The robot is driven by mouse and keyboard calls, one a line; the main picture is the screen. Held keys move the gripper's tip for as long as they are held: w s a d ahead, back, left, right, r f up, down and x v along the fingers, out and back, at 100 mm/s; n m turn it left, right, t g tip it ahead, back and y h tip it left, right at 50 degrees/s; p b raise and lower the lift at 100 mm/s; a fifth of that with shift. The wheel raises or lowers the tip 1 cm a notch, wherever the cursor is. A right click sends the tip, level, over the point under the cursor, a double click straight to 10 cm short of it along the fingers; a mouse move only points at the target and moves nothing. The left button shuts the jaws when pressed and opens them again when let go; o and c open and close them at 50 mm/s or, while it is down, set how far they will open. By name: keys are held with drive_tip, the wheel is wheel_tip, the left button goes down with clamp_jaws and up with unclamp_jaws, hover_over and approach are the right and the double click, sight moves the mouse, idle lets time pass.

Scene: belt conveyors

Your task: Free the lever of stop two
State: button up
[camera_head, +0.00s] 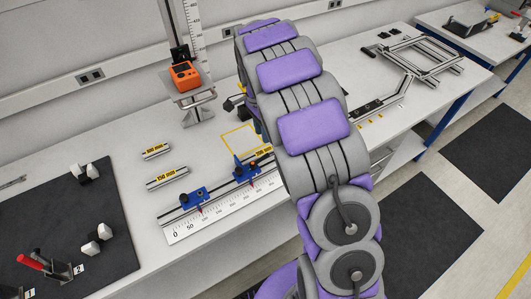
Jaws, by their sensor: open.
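Two blue stops sit on the slotted rail above the white ruler (224,213): a left one (193,195) near the low numbers and a right one (246,169) further along. Each has a small red mark toward the scale. I cannot read which is stop two, and their levers are too small to make out. A red-handled toggle clamp (58,270) stands on the black mat at lower left, with a small numbered tag beside it. My gripper (235,103) is mostly hidden behind my arm; only dark parts show beside it, above the table and apart from the stops.
Two short labelled profiles (156,151) (167,178) lie behind the rail. An orange device (184,74) stands on a metal stand at the back. White and black blocks (97,239) lie on the mat (40,215). A metal frame (420,58) lies at the far right.

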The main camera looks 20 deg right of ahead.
drive_tip(key=f, duration=0.3)
drive_tip(key=s+f, duration=0.1)
drive_tip(key=f, duration=0.2)
drive_tip(key=f+b, duration=0.1)
drive_tip(key=f, duration=0.2)
drive_tip(key=shift+s+d, duration=0.2)
drive_tip(key=shift+s, duration=0.2)
clamp_jaws()
